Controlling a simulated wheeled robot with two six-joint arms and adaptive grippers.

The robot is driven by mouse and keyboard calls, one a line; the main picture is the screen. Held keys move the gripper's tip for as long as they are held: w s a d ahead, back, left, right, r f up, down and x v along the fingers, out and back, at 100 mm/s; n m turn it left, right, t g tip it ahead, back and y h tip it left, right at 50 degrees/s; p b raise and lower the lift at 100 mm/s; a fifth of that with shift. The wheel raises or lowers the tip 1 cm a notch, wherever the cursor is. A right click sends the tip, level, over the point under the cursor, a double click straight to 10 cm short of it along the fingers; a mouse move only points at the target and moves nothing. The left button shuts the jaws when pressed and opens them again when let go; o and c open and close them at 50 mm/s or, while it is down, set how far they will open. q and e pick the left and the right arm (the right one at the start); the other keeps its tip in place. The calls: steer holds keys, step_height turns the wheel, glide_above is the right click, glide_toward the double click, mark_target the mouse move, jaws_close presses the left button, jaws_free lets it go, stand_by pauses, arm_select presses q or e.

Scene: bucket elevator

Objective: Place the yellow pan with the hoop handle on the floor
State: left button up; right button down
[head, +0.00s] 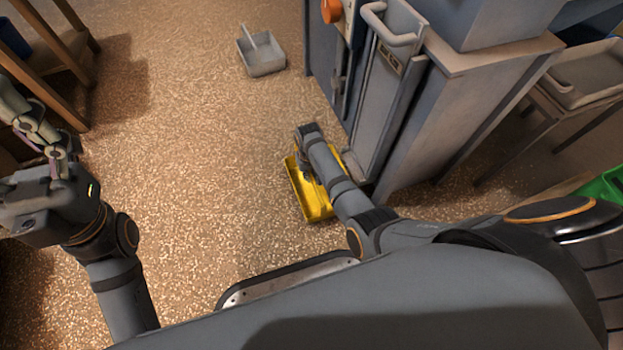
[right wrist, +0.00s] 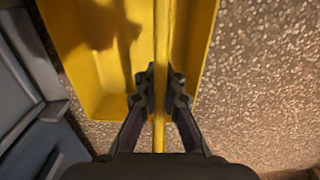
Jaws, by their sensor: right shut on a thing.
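The yellow pan (head: 311,203) is low at the floor beside the grey machine, partly hidden under my right arm. I cannot tell whether its base touches the floor. In the right wrist view the pan (right wrist: 97,95) lies beyond the fingers, and its yellow hoop handle (right wrist: 161,40) runs between them. My right gripper (right wrist: 160,92) is shut on the handle; in the head view the arm hides most of it. My left gripper (head: 58,160) is raised at the left, away from the pan; whether it is open is unclear.
The grey machine (head: 440,110) stands close to the right of the pan. A grey pan with a handle (head: 262,58) sits on the floor farther back. A wooden stand (head: 70,60) is at the upper left. Speckled floor (head: 200,150) is clear to the left of the yellow pan.

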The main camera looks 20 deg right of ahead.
steer(key=c, duration=1.5)
jaws_free()
steer(key=shift+r, duration=0.1)
step_height(320, 180, up, 12)
steer(key=p, duration=0.8)
steer(key=shift+a, duration=0.1)
